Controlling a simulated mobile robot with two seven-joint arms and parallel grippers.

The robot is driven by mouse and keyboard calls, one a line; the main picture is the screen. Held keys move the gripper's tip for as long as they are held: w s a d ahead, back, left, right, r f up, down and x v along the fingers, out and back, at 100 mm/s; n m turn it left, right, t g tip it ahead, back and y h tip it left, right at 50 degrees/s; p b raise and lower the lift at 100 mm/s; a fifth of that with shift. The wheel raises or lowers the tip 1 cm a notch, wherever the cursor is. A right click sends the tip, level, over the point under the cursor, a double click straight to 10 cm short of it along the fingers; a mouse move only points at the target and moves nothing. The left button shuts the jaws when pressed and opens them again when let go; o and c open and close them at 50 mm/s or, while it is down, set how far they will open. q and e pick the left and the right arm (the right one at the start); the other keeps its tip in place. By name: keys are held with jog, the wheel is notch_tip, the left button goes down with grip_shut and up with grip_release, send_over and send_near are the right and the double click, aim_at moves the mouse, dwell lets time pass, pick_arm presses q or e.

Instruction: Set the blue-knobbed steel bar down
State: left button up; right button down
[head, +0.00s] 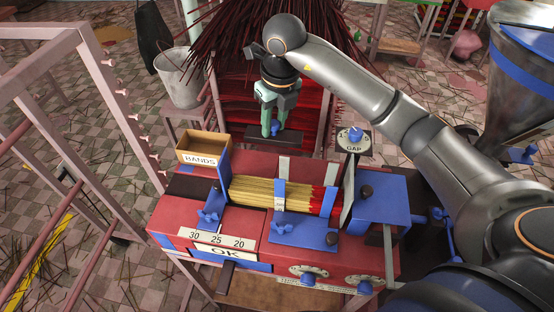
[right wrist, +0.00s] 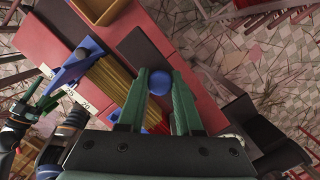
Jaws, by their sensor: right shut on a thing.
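My right gripper (head: 271,124) is shut on the blue knob (head: 276,128) of the dark steel bar (head: 287,138). The bar hangs level behind the bundle of incense sticks (head: 265,191), near the machine's back edge; I cannot tell whether it touches anything. In the right wrist view the blue knob (right wrist: 159,82) sits between the green fingers of the right gripper (right wrist: 161,85).
The red machine (head: 170,217) has blue guides and an "OK" plate (head: 226,253). A "BANDS" box (head: 203,149) stands at its back left, and a round "GAP" dial (head: 354,141) at its back right. A metal bucket (head: 180,80) and a pink frame (head: 105,90) stand left.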

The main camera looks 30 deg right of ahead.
aim_at(277, 137)
notch_tip(277, 137, down, 9)
jog(key=shift+f+p, duration=0.1)
jog(key=shift+p, duration=0.25)
jog(key=shift+f, duration=0.15)
jog(key=c, duration=0.6)
grip_release()
jog(key=r, duration=0.4)
jog(key=s+r, duration=0.1)
jog(key=r, duration=0.3)
jog(key=s+r+b, duration=0.1)
jog(key=r, duration=0.3)
jog(key=shift+d, duration=0.15)
